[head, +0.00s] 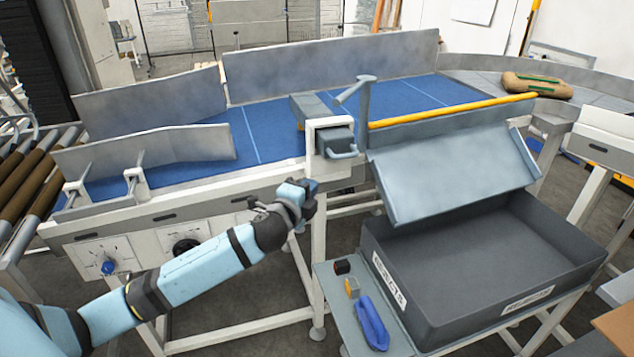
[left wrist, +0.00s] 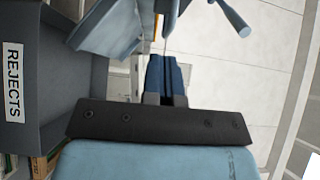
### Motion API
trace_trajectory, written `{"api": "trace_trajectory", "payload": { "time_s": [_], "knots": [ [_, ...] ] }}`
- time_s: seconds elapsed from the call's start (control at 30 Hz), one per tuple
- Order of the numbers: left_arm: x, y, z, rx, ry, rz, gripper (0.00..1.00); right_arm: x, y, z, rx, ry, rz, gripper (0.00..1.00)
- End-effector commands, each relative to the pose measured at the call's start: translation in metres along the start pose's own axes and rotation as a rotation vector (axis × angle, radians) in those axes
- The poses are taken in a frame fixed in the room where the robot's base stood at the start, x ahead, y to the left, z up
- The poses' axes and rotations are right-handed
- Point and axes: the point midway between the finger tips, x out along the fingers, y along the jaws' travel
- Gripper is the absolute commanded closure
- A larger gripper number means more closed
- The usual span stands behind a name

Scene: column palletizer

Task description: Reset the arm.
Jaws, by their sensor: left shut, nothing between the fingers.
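My left arm (head: 190,275) is light blue and reaches in from the lower left of the head view. My left gripper (head: 312,192) is shut and empty, in front of the conveyor's white side frame and left of the grey rejects bin. In the left wrist view the blue fingers of the gripper (left wrist: 166,72) lie together with nothing between them. My right gripper does not show.
A blue conveyor (head: 275,128) with grey side walls runs behind the gripper. A tilted grey chute (head: 455,170) hangs over the rejects bin (head: 400,300). A brown sack (head: 535,86) lies at the far right. A blue object (head: 371,323) lies on the bin's side shelf.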

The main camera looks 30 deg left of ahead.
Motion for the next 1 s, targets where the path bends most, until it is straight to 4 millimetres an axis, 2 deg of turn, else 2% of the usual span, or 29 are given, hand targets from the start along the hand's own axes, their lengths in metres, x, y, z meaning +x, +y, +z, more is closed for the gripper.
{"api": "trace_trajectory", "payload": {
  "time_s": [0.13, 0.63, 0.73, 0.77, 0.87, 0.97, 1.0],
  "knots": [
    [-0.007, 0.0, 0.0, 0.001, -0.001, 0.0, 1.0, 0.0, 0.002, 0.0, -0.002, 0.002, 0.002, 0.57],
    [-0.006, -0.001, 0.0, 0.0, 0.0, 0.0, 1.0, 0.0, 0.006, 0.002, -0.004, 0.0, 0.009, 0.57],
    [-0.01, 0.007, -0.003, -0.019, 0.005, 0.015, 1.0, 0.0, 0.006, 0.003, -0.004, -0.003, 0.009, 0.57],
    [-0.012, 0.013, -0.005, -0.036, 0.01, 0.028, 1.0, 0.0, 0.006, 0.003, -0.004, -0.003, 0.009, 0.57],
    [-0.03, 0.049, -0.02, -0.142, 0.035, 0.108, 1.0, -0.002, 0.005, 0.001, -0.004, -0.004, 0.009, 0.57],
    [-0.064, 0.103, -0.044, -0.324, 0.061, 0.234, 1.0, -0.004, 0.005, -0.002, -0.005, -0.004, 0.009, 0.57],
    [-0.082, 0.126, -0.056, -0.412, 0.068, 0.291, 1.0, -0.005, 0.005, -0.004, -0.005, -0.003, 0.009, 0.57]
  ]
}}
